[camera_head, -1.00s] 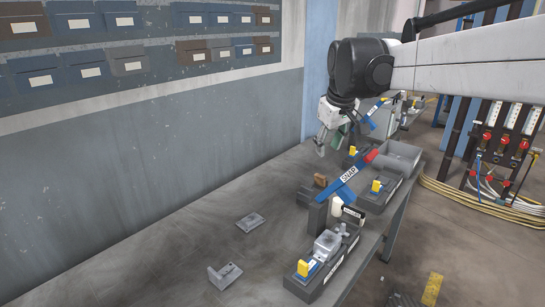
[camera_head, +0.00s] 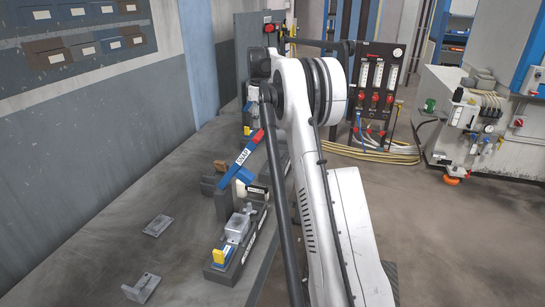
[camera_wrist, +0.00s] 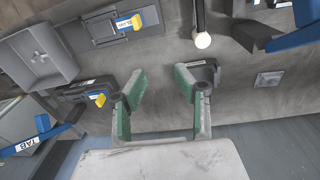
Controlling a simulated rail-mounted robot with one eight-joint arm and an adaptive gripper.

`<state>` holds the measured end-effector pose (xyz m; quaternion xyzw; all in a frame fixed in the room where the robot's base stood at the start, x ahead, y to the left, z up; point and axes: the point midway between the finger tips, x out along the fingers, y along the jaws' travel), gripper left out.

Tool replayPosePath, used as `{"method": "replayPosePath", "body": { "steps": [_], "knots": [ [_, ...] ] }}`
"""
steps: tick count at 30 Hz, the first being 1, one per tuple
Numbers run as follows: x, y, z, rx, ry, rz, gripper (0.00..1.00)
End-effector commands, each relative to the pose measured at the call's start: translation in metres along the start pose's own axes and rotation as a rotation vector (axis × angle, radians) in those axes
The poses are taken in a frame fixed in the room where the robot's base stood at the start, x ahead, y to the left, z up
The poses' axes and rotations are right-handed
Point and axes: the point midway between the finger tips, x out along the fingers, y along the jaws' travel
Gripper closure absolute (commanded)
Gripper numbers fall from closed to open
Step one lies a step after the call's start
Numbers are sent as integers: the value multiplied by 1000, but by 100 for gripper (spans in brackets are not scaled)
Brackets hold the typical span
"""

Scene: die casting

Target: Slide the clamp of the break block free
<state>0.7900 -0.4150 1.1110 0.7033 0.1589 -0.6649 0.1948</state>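Several dark blocks carry yellow clamp handles; I cannot read which one is labelled as the break block. In the wrist view, one grey block (camera_wrist: 108,30) with a yellow clamp handle (camera_wrist: 137,22) and a small label is at the top. A second dark block (camera_wrist: 70,106) with a yellow handle (camera_wrist: 99,99) lies to the left of my gripper. In the head view, the near block (camera_head: 236,270) has a yellow handle (camera_head: 219,256) and holds a grey casting (camera_head: 237,226). My gripper (camera_wrist: 160,80) is open and empty, its green-padded fingers apart; my arm hides it in the head view.
A blue SNAP lever (camera_head: 241,161) with a red end stands over the near block. A blue TAB lever (camera_wrist: 30,142) and a grey open bin (camera_wrist: 40,50) are at the left of the wrist view. Loose grey parts (camera_head: 157,225) lie on the bench (camera_head: 105,235), which has bare room.

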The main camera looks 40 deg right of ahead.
Motion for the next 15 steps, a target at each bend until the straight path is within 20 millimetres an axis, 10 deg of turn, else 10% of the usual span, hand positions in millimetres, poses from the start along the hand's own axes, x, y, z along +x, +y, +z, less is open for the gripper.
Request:
{"method": "replayPosePath", "body": {
  "steps": [6,15],
  "knots": [
    [43,44,23,-44,-27,-43,70],
    [69,60,36,-70,-38,-65,70]
  ]
}}
